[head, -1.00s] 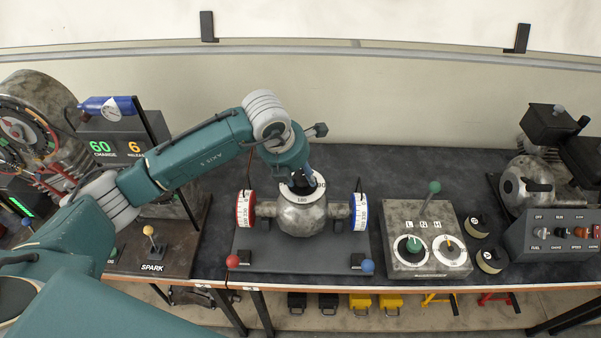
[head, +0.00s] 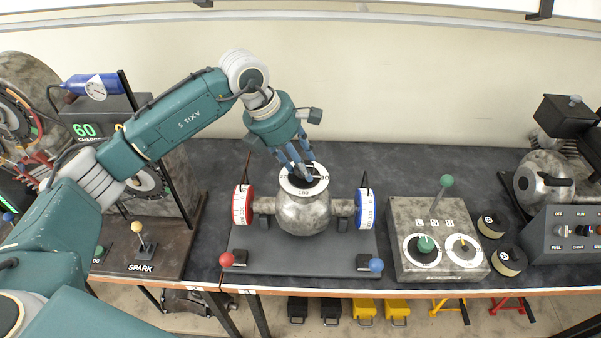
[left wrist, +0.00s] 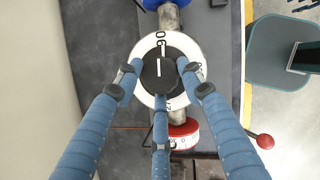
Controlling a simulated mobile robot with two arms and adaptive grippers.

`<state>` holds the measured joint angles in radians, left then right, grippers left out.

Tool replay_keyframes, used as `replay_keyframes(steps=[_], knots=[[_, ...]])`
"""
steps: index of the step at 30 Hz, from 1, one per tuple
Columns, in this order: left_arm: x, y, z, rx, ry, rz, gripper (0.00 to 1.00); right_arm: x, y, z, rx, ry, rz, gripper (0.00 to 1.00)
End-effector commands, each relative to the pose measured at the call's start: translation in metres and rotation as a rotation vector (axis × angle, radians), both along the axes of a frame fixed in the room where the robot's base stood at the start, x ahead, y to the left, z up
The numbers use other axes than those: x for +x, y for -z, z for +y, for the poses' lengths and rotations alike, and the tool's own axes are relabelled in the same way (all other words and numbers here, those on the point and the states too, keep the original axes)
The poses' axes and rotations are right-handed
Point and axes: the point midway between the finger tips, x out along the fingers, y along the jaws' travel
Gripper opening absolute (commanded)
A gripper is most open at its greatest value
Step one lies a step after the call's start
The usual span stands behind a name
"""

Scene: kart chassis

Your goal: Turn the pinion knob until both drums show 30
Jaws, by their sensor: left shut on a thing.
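The pinion knob (left wrist: 159,72) is black with a white pointer line and sits in a white numbered dial ring (left wrist: 146,50) on top of a round grey metal housing (head: 303,213). My left gripper (head: 303,174) comes down tilted from the upper left, its three blue fingers closed around the knob; it also shows in the left wrist view (left wrist: 161,80). A red-rimmed drum (head: 241,206) stands left of the housing and a blue-rimmed drum (head: 365,209) right of it. Their white scales are too small to read surely. My right gripper is out of view.
A red-ball lever (head: 227,259) and a blue-ball lever (head: 376,265) stand at the plate's front corners. A grey control box (head: 436,265) with a green-ball lever is to the right, the spark panel (head: 140,255) to the left. Dark bench behind the housing is clear.

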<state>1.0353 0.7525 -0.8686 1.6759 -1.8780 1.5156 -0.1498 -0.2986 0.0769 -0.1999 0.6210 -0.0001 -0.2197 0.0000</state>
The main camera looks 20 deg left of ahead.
Motion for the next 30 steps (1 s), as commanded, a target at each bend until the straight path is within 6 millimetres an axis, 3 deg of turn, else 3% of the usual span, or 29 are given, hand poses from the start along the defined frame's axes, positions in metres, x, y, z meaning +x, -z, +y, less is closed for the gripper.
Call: replay_keyframes(steps=[3, 12, 30], knots=[[0.003, 0.0, -0.001, -0.006, 0.097, -0.007, 0.12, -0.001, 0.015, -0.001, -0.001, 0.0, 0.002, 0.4], [0.004, -0.002, -0.001, -0.005, 0.281, -0.009, 0.12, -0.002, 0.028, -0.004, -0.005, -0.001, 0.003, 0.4], [0.004, -0.004, 0.0, -0.004, 0.366, -0.009, 0.12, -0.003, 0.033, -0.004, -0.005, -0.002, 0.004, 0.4]])
